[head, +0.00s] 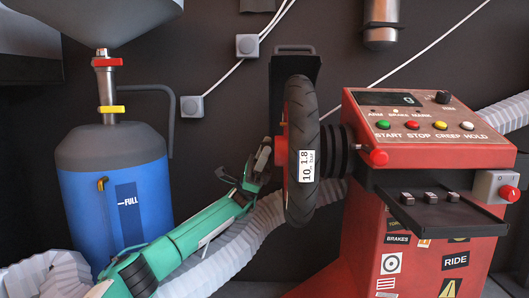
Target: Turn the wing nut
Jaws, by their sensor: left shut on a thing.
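A red wheel balancer (425,160) stands on the right with a black tyre (300,150) mounted on its left side. The tyre faces sideways and carries a white label reading "10 1.8". Part of a red hub (281,152) shows at the tyre's left face. My green left arm comes up from the bottom left. My left gripper (262,162) is at the hub's left side, shut on the wing nut, which is mostly hidden by the fingers. The nut's exact angle cannot be told. My right gripper is not in view.
A blue tank (118,200) with a funnel and red and yellow valves stands at the left. A pale corrugated hose (265,222) runs behind my arm. A black tray (435,210) juts from the balancer's front. The dark wall behind carries switch boxes and cables.

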